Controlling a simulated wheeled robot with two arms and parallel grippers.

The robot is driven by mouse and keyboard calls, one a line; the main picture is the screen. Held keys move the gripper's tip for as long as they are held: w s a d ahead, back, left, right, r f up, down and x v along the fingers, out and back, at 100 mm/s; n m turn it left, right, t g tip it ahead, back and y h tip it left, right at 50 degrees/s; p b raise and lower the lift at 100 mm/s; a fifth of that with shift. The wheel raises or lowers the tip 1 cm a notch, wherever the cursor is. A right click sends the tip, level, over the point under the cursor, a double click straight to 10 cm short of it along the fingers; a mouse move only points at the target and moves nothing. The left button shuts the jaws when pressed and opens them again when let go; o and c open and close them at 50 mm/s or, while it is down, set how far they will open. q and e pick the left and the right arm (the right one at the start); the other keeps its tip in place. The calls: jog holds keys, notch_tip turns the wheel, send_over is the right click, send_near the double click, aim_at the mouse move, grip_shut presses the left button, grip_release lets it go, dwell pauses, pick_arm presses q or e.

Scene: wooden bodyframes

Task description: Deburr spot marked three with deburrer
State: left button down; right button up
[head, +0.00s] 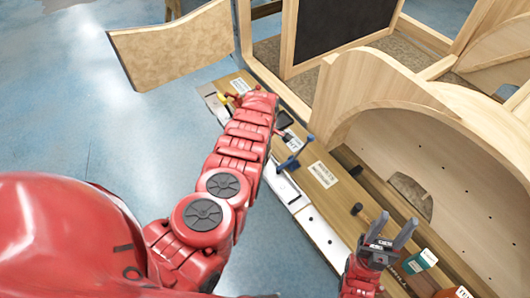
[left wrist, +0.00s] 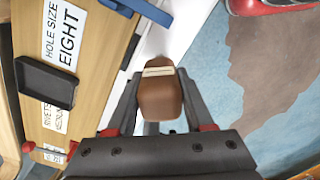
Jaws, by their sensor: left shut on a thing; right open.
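My left gripper (left wrist: 158,100) is shut on a brown, rounded thing (left wrist: 163,98) with a pale label strip across it, seen in the left wrist view. It may be the deburrer's handle, but its working end is hidden and I cannot tell. In the head view my left arm reaches up over the wooden ledge, and its gripper is hidden by the arm. My right gripper (head: 388,236) is open and empty, at the lower right by the ledge. I cannot make out a spot marked three on the wooden frames.
The labelled ledge (head: 326,187) bears a blue tool (head: 290,162), a black-headed tool (head: 360,211) and a green box (head: 421,261). A black tray (left wrist: 47,82) lies beside a "HOLE SIZE EIGHT" label (left wrist: 65,32). A curved wooden frame (head: 455,185) stands right. Blue floor lies left.

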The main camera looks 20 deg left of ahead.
pick_arm(q)
jog(key=shift+s, duration=0.1)
jog(key=shift+m+p, duration=0.4)
jog(key=shift+m, duration=2.9)
jog(key=m, duration=0.3)
jog(key=shift+m, duration=0.3)
jog(key=shift+r, duration=0.2)
jog(key=shift+r+p, duration=0.15)
jog(key=shift+p, duration=0.2)
jog(key=shift+r+p, duration=1.15)
jog(key=shift+r, duration=0.25)
